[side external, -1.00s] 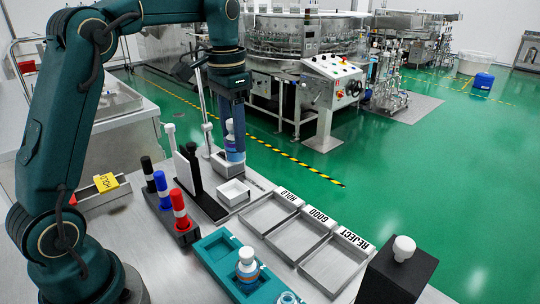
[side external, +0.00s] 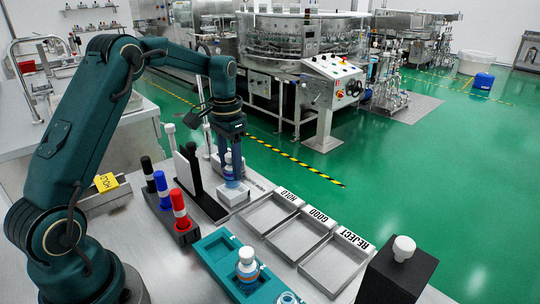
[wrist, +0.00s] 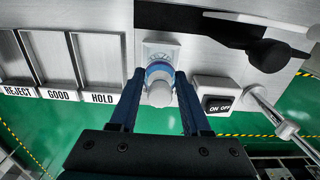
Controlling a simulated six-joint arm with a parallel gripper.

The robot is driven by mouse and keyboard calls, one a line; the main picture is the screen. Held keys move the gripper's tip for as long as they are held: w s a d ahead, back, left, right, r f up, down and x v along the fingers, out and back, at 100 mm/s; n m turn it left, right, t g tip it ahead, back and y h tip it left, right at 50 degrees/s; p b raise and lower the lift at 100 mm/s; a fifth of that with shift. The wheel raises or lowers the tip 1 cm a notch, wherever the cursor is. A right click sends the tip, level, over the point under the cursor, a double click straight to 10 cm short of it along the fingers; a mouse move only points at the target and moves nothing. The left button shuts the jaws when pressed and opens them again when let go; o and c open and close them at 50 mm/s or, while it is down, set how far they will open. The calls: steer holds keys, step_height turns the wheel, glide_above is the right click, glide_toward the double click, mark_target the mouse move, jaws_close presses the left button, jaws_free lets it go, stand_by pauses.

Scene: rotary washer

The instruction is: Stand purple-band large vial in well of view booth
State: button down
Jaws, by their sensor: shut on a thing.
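My gripper (side external: 231,178) is shut on a white-capped large vial (side external: 229,163), which looks upright. In the wrist view the vial (wrist: 160,82) sits between the two fingertips (wrist: 160,76), cap toward the camera, with a bluish band showing; I cannot clearly make out purple. The vial's base is at or just above the small white well block (side external: 234,195) of the view booth; the fingers hide whether it touches. The well block also shows behind the vial in the wrist view (wrist: 173,46). The booth's black and white panels (side external: 188,172) stand just left of it.
A teal tray (side external: 213,250) holds another white-capped vial (side external: 247,264). Trays marked HOLD, GOOD and REJECT (side external: 303,237) lie to the right. Black, blue and red markers (side external: 180,208) stand in a rack. An ON OFF switch box (wrist: 215,95) is close beside my right finger.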

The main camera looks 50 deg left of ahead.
steer(key=shift+f, duration=1.15)
steer(key=shift+f, duration=0.1)
steer(key=shift+c, duration=1.8)
jaws_free()
